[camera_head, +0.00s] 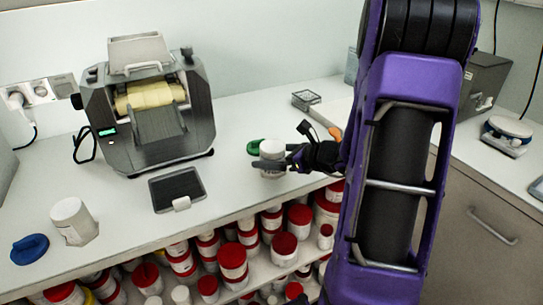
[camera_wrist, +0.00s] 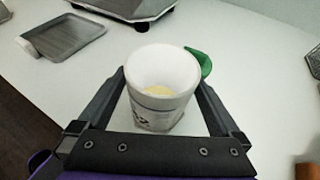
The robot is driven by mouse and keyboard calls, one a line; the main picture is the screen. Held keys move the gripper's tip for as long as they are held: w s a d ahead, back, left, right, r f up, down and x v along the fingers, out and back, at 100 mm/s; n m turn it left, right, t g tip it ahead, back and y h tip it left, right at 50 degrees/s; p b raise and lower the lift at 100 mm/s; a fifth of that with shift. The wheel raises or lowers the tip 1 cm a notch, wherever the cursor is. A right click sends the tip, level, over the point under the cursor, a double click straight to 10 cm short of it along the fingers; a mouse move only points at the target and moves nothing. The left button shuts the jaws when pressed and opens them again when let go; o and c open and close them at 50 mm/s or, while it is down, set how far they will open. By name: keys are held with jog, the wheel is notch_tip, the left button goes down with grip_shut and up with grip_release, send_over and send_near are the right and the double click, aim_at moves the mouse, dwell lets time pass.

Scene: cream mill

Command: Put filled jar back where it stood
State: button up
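My gripper (camera_head: 285,162) reaches in from the right, one dark finger crossing in front of the jar. In the wrist view my gripper (camera_wrist: 164,80) has a finger on each side, with narrow gaps beside the jar. A green lid (camera_head: 254,146) lies just behind the jar. Whether the jar's base touches the counter is hard to tell.
The grey mill (camera_head: 150,110) stands at the back left, with a dark tray (camera_head: 177,189) before it. A second white jar (camera_head: 74,221) and a blue lid (camera_head: 30,249) are at the left. Red-lidded jars (camera_head: 232,262) fill the shelf below. A small scale (camera_head: 507,134) is right.

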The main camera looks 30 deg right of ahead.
jog(key=shift+r+p, duration=0.3)
jog(key=p+v, duration=0.1)
jog(key=v, duration=1.1)
jog(key=shift+f, duration=0.2)
